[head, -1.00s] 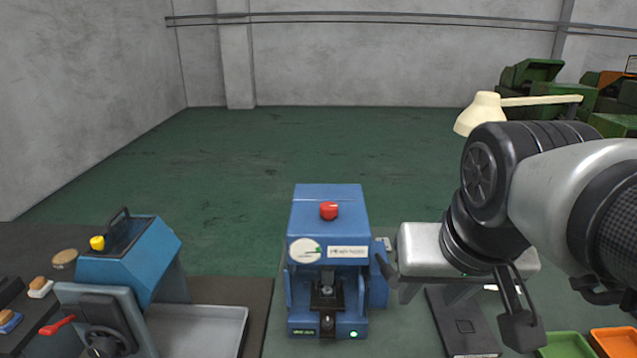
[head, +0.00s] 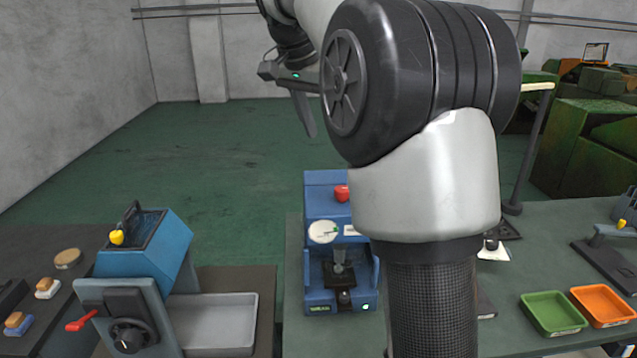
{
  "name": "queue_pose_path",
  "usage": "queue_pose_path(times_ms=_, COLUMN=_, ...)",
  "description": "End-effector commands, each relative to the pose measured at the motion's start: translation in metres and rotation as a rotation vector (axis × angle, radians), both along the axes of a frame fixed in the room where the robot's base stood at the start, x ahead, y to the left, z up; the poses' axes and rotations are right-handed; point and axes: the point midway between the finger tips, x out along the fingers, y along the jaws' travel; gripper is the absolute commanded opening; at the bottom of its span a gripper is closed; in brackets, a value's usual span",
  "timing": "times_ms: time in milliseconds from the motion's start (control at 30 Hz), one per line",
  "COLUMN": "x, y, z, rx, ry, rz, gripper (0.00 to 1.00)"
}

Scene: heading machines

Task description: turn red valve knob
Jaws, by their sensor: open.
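Green (head: 552,313) and orange (head: 602,305) trays lie at right. A lamp post (head: 530,150) rises behind my arm.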

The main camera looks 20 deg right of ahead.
Motion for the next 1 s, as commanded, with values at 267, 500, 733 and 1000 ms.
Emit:
queue_pose_path(times_ms=267, x=0.008, y=-0.018, z=-0.051, rx=0.001, ry=0.006, rz=0.001, gripper=0.49)
queue_pose_path(times_ms=500, x=0.018, y=-0.035, z=-0.099, rx=0.003, ry=0.006, rz=0.002, gripper=0.49)
queue_pose_path(times_ms=733, x=0.026, y=-0.049, z=-0.136, rx=0.001, ry=0.004, rz=0.004, gripper=0.49)
queue_pose_path(times_ms=1000, x=0.030, y=-0.055, z=-0.154, rx=0.001, ry=0.001, rz=0.004, gripper=0.49)
